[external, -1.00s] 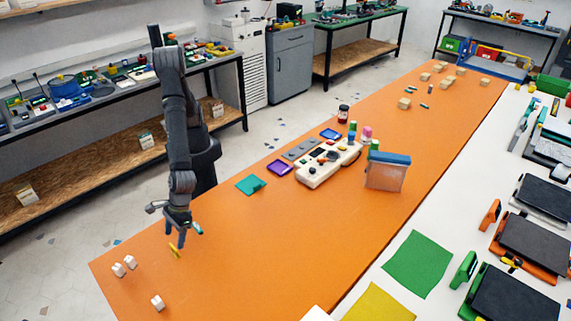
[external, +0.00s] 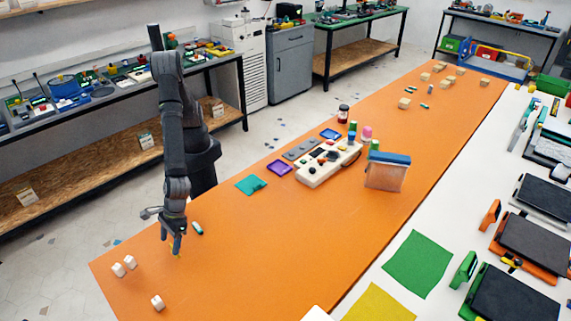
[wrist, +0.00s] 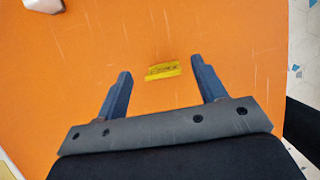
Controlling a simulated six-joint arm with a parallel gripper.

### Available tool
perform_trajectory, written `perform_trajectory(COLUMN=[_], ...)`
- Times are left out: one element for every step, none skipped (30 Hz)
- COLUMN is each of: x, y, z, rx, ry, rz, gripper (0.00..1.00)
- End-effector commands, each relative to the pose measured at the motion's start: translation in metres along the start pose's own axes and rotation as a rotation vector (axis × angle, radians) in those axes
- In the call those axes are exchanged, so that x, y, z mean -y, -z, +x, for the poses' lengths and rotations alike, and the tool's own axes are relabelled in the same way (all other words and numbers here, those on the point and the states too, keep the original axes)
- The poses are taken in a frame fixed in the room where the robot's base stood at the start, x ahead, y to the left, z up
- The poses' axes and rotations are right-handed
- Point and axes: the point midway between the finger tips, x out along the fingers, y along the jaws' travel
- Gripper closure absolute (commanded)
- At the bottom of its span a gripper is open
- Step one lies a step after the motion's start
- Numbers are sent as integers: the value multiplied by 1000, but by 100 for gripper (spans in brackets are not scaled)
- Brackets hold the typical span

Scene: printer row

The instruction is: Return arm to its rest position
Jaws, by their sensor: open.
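My gripper (external: 174,246) hangs low over the left part of the orange table (external: 260,250), fingers pointing down. In the wrist view my gripper (wrist: 161,82) is open, its two blue fingers spread apart with nothing held. A small yellow piece (wrist: 162,70) lies on the orange surface just beyond and between the fingertips. In the external view my gripper largely hides it. My arm reaches down from its base behind the table edge and is not folded.
Several white cubes (external: 130,262) lie at the table's near left. A small teal-and-white piece (external: 197,228) lies right of my gripper. The table's middle front is clear.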

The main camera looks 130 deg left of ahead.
Motion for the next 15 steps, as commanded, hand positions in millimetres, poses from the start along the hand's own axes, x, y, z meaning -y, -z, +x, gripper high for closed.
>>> perform_trajectory(x=[0, 0, 0, 0, 0, 0, 0, 0, 0, 1, 1, 0, -1, -1, -1], y=[0, 0, 1, 2, 2, 4, 6, 7, 10, 12, 14, 16, 15, 14, 14], z=[0, 1, 2, 4, 6, 9, 12, 17, 23, 28, 33, 33, 23, 16, 9], rx=[0, 0, 0, -1, -1, -1, -2, -2, -2, -2, -2, -1, 2, 3, 3], ry=[0, 0, 1, 1, 1, 2, 2, 3, 3, 3, 4, -1, -4, -4, -4], rz=[0, 0, 0, -1, -1, -1, -1, -1, -1, -2, -3, -1, 0, 0, -1], gripper=[36, 36, 36, 36, 36, 36, 36, 36, 36, 36, 36, 36, 36, 36, 36])
